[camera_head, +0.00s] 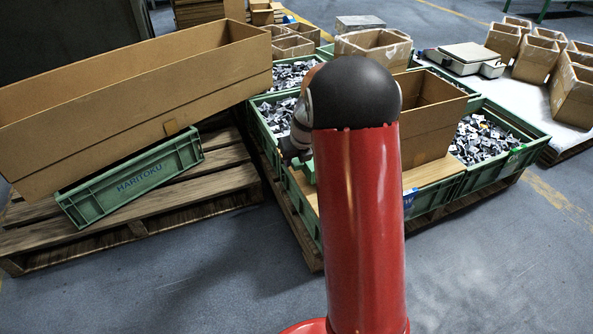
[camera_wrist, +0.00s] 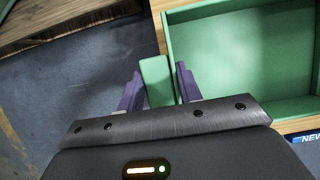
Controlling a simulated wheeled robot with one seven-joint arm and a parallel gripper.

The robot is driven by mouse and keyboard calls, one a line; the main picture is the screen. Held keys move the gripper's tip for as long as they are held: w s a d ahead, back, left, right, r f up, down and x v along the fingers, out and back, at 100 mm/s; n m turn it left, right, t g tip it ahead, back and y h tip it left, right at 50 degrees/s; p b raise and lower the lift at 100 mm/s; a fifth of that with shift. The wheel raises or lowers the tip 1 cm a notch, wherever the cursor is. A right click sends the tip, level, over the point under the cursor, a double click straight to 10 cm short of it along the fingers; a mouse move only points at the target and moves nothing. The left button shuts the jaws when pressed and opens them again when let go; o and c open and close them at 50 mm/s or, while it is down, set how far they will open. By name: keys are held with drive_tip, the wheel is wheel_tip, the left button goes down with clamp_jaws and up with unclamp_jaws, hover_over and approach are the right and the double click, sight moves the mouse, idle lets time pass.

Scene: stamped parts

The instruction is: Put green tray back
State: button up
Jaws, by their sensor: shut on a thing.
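The green tray (camera_wrist: 250,55) fills the upper right of the wrist view. In the head view my red arm hides the gripper and most of the tray; only a small green piece (camera_head: 308,171) shows beside the arm.
Green crates of metal parts (camera_head: 484,138) stand on a pallet around my arm, with an open cardboard box (camera_head: 428,135) among them. At left a long cardboard box (camera_head: 130,95) leans over a green crate (camera_head: 135,180) on another pallet. The front floor is clear.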

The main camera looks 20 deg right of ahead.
drive_tip(key=shift+f+b, duration=0.45)
drive_tip(key=shift+f, duration=1.6)
drive_tip(key=o, duration=1.2)
